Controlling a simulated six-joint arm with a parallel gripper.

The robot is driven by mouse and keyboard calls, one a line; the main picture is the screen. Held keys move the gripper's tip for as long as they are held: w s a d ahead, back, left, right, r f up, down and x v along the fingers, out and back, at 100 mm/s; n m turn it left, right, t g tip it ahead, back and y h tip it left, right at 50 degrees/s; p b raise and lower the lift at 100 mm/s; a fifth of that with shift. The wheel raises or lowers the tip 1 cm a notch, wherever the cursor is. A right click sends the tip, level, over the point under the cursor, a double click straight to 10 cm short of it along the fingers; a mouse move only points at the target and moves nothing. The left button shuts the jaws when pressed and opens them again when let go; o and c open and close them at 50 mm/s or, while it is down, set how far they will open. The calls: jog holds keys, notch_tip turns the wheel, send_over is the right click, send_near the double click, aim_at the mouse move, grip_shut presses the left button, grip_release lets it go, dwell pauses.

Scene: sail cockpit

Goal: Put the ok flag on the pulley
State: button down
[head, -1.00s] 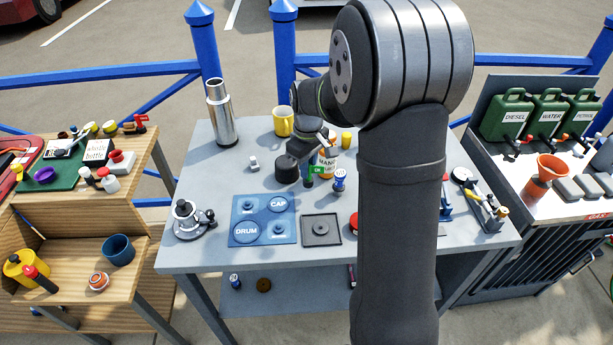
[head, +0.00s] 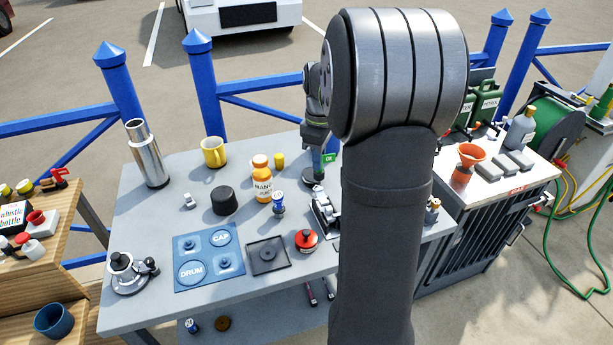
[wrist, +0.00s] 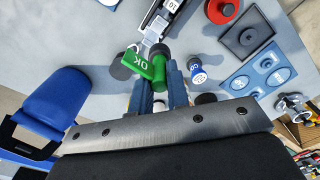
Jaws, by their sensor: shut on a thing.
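The green ok flag (head: 328,158) is marked "OK". In the wrist view, my gripper (wrist: 162,84) is shut on the flag (wrist: 140,66), between two blue-grey fingers. In the head view, my gripper (head: 316,152) is over the back right of the grey table, right of the orange bottle. A dark disc (head: 313,182) shows just below the flag; I cannot tell whether they touch. A silver and black device (head: 326,212) is nearer the camera, partly hidden by my arm. It also shows in the wrist view (wrist: 163,18). I cannot tell for sure which thing is the pulley.
An orange bottle (head: 262,188), a blue-and-white stamp-like piece (head: 279,204) and a black cylinder (head: 224,201) stand left of my gripper. A blue tray (head: 208,258), black square tray (head: 268,256) and red round piece (head: 306,240) lie nearer the front. The back-left tabletop has free room.

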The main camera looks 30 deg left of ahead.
jog(key=w+d+r, duration=0.1)
jog(key=w+d, duration=0.5)
jog(key=w, duration=0.1)
send_over(311, 182)
notch_tip(311, 182, down, 7)
jog(key=shift+a+f+n, duration=0.1)
jog(key=shift+f+n, duration=0.3)
jog(key=shift+f, duration=1.35)
jog(key=shift+f, duration=0.15)
jog(key=c, duration=1.4)
grip_release()
notch_tip(311, 182, up, 12)
jog(key=shift+r, duration=0.15)
